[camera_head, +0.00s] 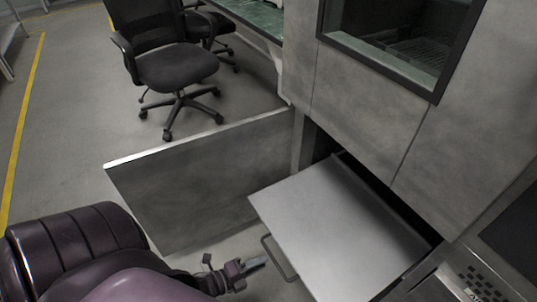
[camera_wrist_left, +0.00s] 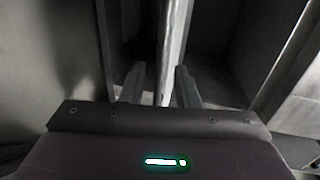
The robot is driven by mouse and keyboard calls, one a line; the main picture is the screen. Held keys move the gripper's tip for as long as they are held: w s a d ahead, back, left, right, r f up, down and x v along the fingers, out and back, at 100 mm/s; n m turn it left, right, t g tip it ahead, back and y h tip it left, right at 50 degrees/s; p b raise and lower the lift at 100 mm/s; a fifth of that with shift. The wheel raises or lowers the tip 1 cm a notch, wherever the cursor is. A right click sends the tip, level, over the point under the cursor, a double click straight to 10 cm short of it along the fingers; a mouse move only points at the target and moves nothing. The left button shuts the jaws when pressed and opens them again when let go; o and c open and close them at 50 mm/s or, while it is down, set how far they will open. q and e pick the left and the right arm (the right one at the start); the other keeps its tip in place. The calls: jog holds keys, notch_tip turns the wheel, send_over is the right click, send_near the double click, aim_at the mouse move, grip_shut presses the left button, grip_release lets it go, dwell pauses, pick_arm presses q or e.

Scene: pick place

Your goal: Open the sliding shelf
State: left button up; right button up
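The sliding shelf (camera_head: 335,228) is a flat light-grey panel. In the head view it sticks out of the dark low opening of the grey cabinet. A thin dark handle (camera_head: 279,260) is on its front left edge. My left gripper (camera_head: 258,263) is just left of this handle, low in front of the shelf. In the left wrist view my left gripper (camera_wrist_left: 158,85) has its two fingers apart. A pale narrow edge (camera_wrist_left: 170,45) runs up between them, and I cannot tell whether it touches them. My right gripper is not in view.
The cabinet's open door (camera_head: 205,180) stands out left of the shelf, behind my left arm. A black office chair (camera_head: 175,68) stands beyond it. The cabinet (camera_head: 365,105) with a window rises behind the shelf. Grey floor (camera_head: 75,120) is free at the left.

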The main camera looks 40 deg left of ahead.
pick_arm(q)
jog(key=shift+v, duration=1.25)
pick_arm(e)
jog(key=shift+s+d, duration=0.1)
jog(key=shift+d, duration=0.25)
